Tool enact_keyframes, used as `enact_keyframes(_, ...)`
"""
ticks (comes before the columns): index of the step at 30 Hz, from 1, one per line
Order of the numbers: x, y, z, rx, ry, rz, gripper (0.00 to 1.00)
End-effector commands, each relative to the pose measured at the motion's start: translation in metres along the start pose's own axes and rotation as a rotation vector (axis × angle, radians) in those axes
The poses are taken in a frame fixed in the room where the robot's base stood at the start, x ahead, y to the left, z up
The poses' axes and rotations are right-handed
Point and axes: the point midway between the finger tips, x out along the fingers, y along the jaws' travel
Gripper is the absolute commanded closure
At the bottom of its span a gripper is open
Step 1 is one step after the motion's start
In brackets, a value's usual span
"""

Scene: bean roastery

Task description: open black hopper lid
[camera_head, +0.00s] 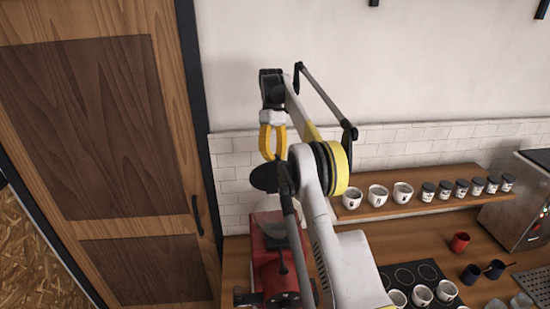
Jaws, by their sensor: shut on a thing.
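The black hopper lid (264,179) is a dark, round disc above the red machine (268,262) on the wooden counter. My gripper (271,157) points down, with its yellow fingers right above the lid. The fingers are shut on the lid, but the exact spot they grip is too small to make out. A gap shows between the lid and the red body of the machine. My own arm hides the lid's right edge and part of the machine.
A wooden shelf (417,205) with white cups and several dark jars runs along the tiled wall at right. A black hob (408,274), cups and a steel machine (519,205) stand on the counter. A wooden door (105,140) is at left.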

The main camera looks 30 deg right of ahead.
Motion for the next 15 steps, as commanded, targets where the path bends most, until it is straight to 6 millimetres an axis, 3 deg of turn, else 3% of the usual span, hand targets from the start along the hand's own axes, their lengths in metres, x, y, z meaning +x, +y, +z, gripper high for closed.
enact_keyframes(5,0.0020,0.0017,-0.0011,0.001,0.002,0.002,1.00)
enact_keyframes(6,0.0020,0.0017,-0.0011,0.001,0.002,0.002,0.72)
enact_keyframes(9,0.0018,0.0015,-0.0010,0.001,0.002,0.002,0.48)
enact_keyframes(15,0.0009,0.0007,-0.0005,0.000,0.001,0.001,0.48)
